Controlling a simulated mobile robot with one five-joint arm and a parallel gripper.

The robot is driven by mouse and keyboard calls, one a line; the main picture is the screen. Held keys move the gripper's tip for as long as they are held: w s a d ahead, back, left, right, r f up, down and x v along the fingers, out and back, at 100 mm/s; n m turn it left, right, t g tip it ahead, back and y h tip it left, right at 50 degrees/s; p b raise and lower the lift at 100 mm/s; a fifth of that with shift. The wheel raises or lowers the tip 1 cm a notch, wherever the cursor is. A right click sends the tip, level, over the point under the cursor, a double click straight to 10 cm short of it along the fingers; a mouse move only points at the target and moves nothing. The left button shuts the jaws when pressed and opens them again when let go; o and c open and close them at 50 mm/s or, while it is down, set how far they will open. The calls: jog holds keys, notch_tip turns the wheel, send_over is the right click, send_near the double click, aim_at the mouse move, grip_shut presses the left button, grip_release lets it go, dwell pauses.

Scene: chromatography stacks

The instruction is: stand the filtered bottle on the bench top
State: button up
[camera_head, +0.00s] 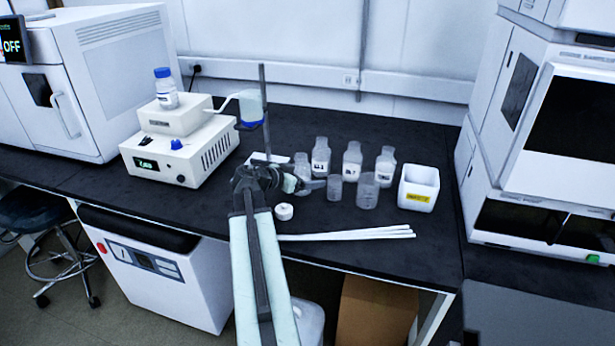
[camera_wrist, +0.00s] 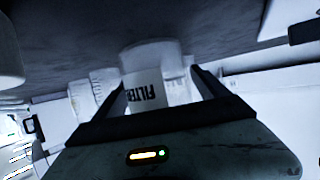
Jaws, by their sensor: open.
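The filtered bottle (camera_wrist: 147,92) is a clear, pale bottle with a white label reading "FILTE…". In the wrist view, which is upside down, it lies between the two fingers of my gripper (camera_wrist: 160,86), with its base end toward the dark bench top (camera_wrist: 60,35). My gripper (camera_head: 308,186) is open, one finger on each side of the bottle, not visibly clamped. In the head view a clear vessel (camera_head: 303,164), seemingly this bottle, is upright at my gripper over the bench top (camera_head: 355,262), partly hidden by it. Whether its base touches the bench is hard to tell.
Several labelled bottles (camera_head: 352,160) stand just behind, with clear beakers (camera_head: 368,191) to the right and a white bin (camera_head: 418,188) beyond. A white cap (camera_head: 284,211) and white rods (camera_head: 345,234) lie in front. A pump unit (camera_head: 180,150) and stand (camera_head: 264,110) are left. The front right bench is clear.

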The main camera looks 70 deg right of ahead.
jog(key=shift+r, duration=0.1)
jog(key=shift+r+p, duration=0.25)
jog(key=shift+p, duration=0.05)
jog(key=p+v, duration=0.4)
jog(key=v, duration=0.7)
jog(key=shift+w+a, duration=0.2)
jog(key=shift+a, duration=0.2)
